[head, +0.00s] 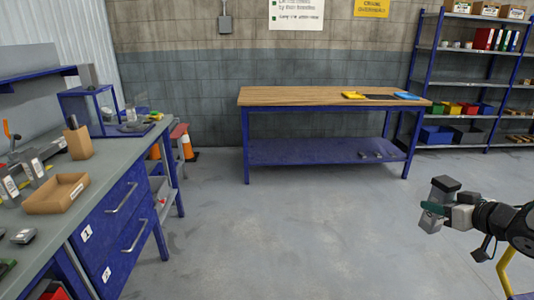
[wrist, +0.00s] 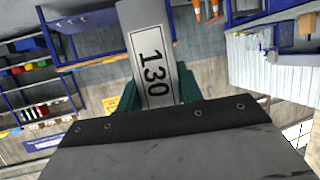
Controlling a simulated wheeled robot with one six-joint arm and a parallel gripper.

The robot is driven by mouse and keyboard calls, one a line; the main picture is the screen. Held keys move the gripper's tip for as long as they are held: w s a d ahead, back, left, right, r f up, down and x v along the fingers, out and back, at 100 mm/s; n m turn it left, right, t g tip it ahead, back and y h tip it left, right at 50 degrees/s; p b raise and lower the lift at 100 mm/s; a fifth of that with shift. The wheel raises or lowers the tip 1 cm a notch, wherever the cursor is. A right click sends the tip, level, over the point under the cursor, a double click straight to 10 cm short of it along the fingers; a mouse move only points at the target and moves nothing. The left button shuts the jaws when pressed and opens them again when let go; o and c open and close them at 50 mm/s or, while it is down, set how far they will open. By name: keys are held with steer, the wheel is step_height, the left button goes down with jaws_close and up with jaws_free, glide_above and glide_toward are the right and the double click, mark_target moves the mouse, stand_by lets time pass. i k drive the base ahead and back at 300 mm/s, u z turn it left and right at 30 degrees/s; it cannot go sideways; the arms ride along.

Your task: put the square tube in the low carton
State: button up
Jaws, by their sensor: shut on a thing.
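My gripper (head: 434,208) is at the right of the head view, out over open floor and well away from the benches. Its green fingers are shut on a grey, flat-sided piece with a white label reading 130, which I take to be the square tube (wrist: 151,60). The tube's end also shows below the fingers in the head view (head: 431,223). The low carton (head: 57,193) is an open, shallow brown box on the grey bench at the left. Its visible inside looks empty.
The grey bench (head: 120,157) holds a taller carton (head: 78,142), several labelled grey pieces (head: 33,166) behind the low carton, and small parts. A wooden-topped table (head: 300,96) stands at the back. An orange cone (head: 188,147) stands beyond the bench. The middle floor is clear.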

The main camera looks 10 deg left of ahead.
mark_target(61, 197)
steer(key=u, duration=0.4)
steer(key=i, duration=0.9)
steer(key=u, duration=1.35)
steer(key=i, duration=0.75)
steer(key=u, duration=0.95)
steer(key=i, duration=0.4)
